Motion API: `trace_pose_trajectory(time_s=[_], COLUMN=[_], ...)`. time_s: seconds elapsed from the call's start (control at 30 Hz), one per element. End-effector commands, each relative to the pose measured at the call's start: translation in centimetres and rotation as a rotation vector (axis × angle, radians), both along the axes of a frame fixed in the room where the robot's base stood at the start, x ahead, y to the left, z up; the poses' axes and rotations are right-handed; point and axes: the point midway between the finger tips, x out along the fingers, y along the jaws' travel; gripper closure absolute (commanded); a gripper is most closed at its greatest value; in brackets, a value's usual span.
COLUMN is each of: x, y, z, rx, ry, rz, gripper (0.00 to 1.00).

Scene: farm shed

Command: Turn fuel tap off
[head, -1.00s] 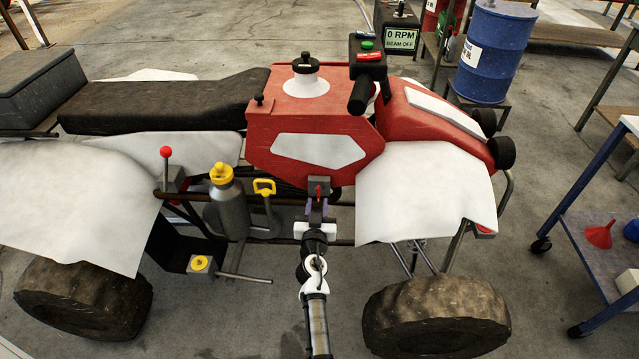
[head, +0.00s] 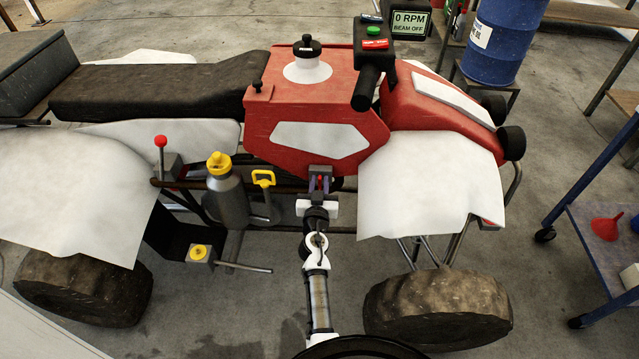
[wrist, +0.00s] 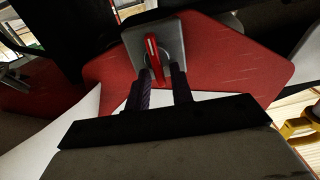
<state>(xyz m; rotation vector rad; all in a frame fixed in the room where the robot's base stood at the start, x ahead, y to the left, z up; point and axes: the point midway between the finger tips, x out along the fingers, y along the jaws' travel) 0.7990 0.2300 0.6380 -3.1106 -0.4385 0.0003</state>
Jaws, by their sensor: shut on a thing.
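The fuel tap is a small red lever (wrist: 152,50) on a grey square plate (wrist: 132,42), low on the side of the red tank of the quad bike. In the head view the tap's red lever (head: 320,181) shows just under the tank's white panel. My gripper (wrist: 160,72) has its two dark fingers on either side of the lever's lower end and is shut on it. In the head view my gripper (head: 320,187) reaches up to the tap from below. The lever points roughly along the fingers, slightly slanted in the wrist view. The exact finger contact is hard to see.
Left of the tap are a yellow-handled lever (head: 264,180), a grey bottle with a yellow cap (head: 222,190) and a red-knobbed lever (head: 161,150). The white front fender (head: 430,185) is close on the right. A blue cart (head: 590,240) stands at the far right.

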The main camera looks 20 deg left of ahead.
Motion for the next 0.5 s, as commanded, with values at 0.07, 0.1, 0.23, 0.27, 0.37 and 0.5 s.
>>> trace_pose_trajectory(time_s=[0.07, 0.1, 0.23, 0.27, 0.37, 0.5], x=[0.01, 0.01, 0.00, 0.00, -0.02, -0.05], y=[0.00, 0.00, 0.00, 0.00, -0.02, -0.03], z=[0.00, 0.00, -0.02, -0.05, -0.18, -0.35], rx=[0.000, 0.000, 0.000, 0.000, -0.001, -0.005], ry=[0.000, 0.000, 0.000, 0.001, 0.003, 0.005], rz=[0.000, 0.000, 0.000, 0.000, 0.000, -0.001], gripper=[0.95, 1.00, 1.00, 1.00, 1.00, 1.00])
